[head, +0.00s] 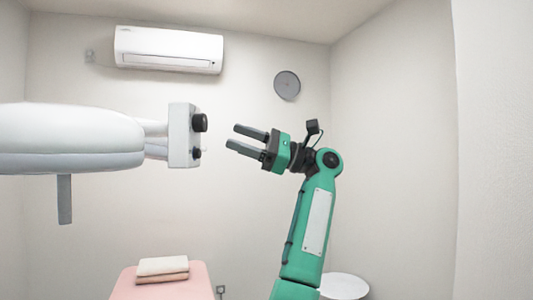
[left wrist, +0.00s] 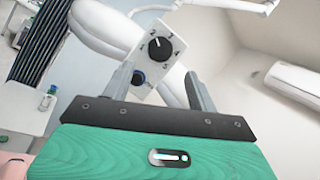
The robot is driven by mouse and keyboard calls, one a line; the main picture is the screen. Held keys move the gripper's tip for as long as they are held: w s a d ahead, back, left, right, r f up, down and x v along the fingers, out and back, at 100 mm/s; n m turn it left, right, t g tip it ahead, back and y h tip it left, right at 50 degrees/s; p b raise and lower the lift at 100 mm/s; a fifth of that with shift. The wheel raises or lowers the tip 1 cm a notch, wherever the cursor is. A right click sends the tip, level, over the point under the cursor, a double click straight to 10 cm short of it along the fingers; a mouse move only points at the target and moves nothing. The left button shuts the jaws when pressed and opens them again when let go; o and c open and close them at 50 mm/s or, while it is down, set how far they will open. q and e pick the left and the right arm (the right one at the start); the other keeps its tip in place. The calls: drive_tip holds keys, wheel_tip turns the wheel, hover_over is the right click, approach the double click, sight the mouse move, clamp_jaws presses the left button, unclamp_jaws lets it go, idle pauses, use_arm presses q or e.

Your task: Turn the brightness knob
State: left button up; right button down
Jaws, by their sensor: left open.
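A white control box (head: 180,136) sits at the right end of a white lamp body. Which one is the brightness knob is not labelled legibly. My left gripper (head: 232,136) is open and empty, right of the box, fingers pointing at it, apart from both knobs. My right gripper is not in view.
The white lamp body (head: 70,138) reaches in from the left with a grey handle (head: 65,200) hanging below. A pink bed (head: 208,285) with folded towels (head: 162,267) is lower down. A round white stool (head: 344,285) stands at the right. An air conditioner (head: 168,50) is on the wall.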

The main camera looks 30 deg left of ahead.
use_arm(q)
drive_tip(key=v, duration=0.6)
drive_tip(key=shift+w+d+b, duration=0.2)
drive_tip(key=shift+d+b, duration=0.1)
drive_tip(key=shift+f, duration=0.1)
